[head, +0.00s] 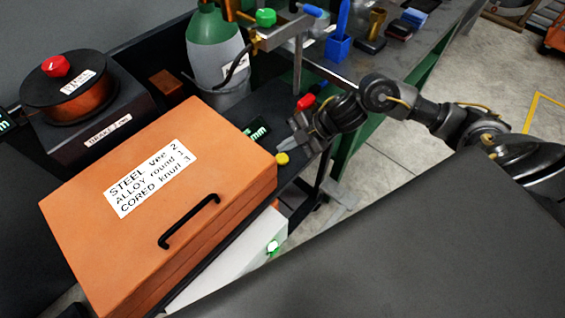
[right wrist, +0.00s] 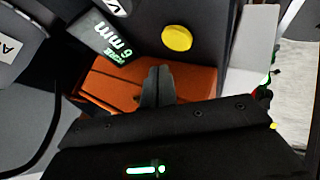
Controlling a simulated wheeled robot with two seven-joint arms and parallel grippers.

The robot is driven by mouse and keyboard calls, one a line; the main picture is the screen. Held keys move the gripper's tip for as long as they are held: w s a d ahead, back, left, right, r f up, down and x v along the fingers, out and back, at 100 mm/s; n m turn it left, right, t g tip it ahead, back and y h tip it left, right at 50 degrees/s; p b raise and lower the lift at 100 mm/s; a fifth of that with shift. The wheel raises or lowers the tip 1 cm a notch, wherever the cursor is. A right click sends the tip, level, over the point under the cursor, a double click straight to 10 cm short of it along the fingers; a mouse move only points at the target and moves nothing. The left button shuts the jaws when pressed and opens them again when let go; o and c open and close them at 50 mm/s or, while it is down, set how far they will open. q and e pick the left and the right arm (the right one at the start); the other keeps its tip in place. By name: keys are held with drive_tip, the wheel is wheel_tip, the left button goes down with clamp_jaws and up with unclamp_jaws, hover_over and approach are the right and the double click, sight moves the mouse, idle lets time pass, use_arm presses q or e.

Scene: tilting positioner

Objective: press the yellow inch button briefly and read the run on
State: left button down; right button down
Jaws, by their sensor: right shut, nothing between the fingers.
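The yellow button (head: 282,158) sits at the right end of a dark housing, beside the orange box. It also shows as a round yellow cap in the right wrist view (right wrist: 177,38). A small display (head: 257,132) with green-white characters is beside it; in the right wrist view the display (right wrist: 108,42) reads 6 mm, with smaller text I cannot read. My right gripper (head: 296,142) is shut and empty, close to the button. In the right wrist view its fingertips (right wrist: 158,72) are together, apart from the button in the picture; contact cannot be told. My left gripper is out of view.
The orange box (head: 110,235) with a black handle and a lettered label fills the left front. A dark unit with a red knob (head: 56,66) stands behind it. A green cylinder (head: 215,38) and a bench with blue holders (head: 339,42) are behind.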

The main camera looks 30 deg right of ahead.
sight(277, 157)
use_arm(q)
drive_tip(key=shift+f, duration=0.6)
use_arm(e)
drive_tip(key=shift+f, duration=0.85)
use_arm(q)
drive_tip(key=shift+b, duration=0.3)
idle(0.5)
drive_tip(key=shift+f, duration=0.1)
use_arm(e)
drive_tip(key=shift+f, duration=0.4)
